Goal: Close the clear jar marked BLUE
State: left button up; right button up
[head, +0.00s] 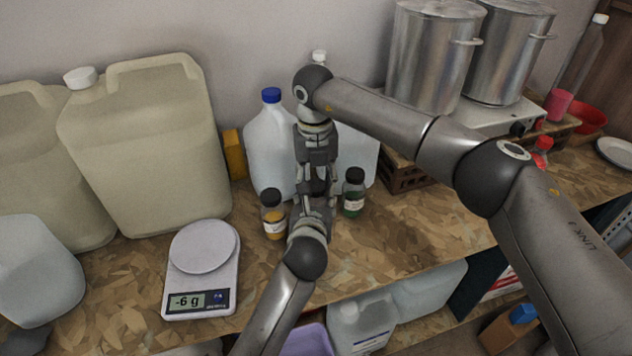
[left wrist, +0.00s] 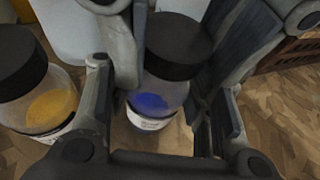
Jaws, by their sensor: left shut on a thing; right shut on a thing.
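The clear jar with blue powder (left wrist: 155,103) stands upright in the left wrist view, its white label too small to read. A black lid (left wrist: 180,45) is at its mouth; I cannot tell whether it is fully seated. My left gripper (head: 314,203) is shut on the jar body from the front, a finger on either side. My right gripper (head: 317,178) points down from above and is shut on the lid. In the head view the two grippers hide nearly all of this jar.
A jar with yellow-orange powder (head: 274,217) stands close on the left and a green one (head: 353,193) on the right, both black-lidded. Large jugs (head: 268,145) stand behind. A scale (head: 203,262) reading -6 g is at front left.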

jog(key=shift+s+a+r, duration=0.1)
jog(key=shift+o, duration=0.2)
jog(key=shift+f, duration=0.9)
dwell(0.6)
jog(key=shift+r, duration=0.15)
jog(key=shift+r, duration=0.15)
jog(key=shift+a+r, duration=0.1)
jog(key=shift+r, duration=0.1)
jog(key=shift+c, duration=1)
jog(key=shift+w+r, duration=0.1)
jog(key=shift+w, duration=0.15)
jog(key=shift+a+r+n, duration=0.15)
jog(key=shift+r+n, duration=0.15)
jog(key=shift+r, duration=0.15)
jog(key=shift+s+f, duration=0.2)
jog(key=shift+f, duration=0.7)
jog(key=o, duration=0.5)
